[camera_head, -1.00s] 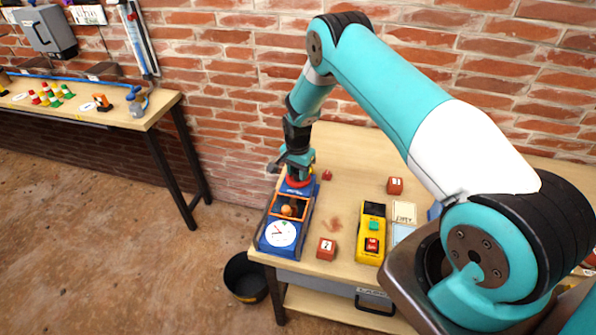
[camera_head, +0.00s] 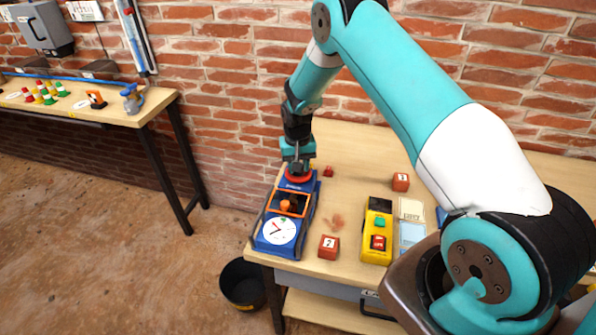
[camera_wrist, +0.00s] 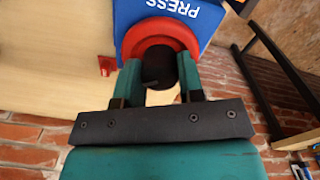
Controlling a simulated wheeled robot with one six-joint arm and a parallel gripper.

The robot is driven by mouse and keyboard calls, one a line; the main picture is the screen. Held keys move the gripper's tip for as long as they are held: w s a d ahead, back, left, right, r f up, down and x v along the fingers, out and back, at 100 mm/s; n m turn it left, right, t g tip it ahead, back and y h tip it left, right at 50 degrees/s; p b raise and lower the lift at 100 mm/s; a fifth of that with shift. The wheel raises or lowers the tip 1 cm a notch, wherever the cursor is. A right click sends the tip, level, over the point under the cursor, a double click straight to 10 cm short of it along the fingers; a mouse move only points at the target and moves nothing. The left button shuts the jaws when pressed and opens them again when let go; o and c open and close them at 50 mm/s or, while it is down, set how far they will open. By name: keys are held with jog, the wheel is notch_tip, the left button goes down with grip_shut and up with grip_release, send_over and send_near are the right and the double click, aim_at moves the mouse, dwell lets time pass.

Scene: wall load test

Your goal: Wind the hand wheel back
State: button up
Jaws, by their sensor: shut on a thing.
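The hand wheel (camera_head: 298,178) is a red disc at the far end of a blue press (camera_head: 262,226) on the near left of the table. My gripper (camera_head: 297,169) is over the wheel, pointing down. In the wrist view my gripper (camera_wrist: 158,82) has its two teal fingers on either side of a black knob (camera_wrist: 157,66), shut on it. The red wheel (camera_wrist: 137,40) shows around the knob, partly hidden by the fingers. The press has a white dial (camera_head: 279,231) and an orange-framed window (camera_head: 288,204) with an orange ball inside.
Small red blocks (camera_head: 329,246) and a yellow box with buttons (camera_head: 376,232) lie right of the press. The brick wall is close behind. A black bucket (camera_head: 243,284) stands on the floor below. Another bench (camera_head: 150,108) is at the left.

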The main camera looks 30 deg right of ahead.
jog(key=n+b, duration=0.2)
jog(key=n, duration=0.3)
jog(key=shift+n+b, duration=0.3)
jog(key=shift+b, duration=0.1)
jog(key=n+b, duration=0.1)
jog(key=n, duration=0.4)
jog(key=shift+b, duration=0.35)
jog(key=shift+r, duration=0.1)
jog(key=o, duration=0.9)
notch_tip(320, 180, up, 17)
jog(key=b, duration=0.2)
jog(key=shift+s+a+r+b, duration=0.1)
jog(key=shift+r+b, duration=0.05)
jog(key=shift+b, duration=0.25)
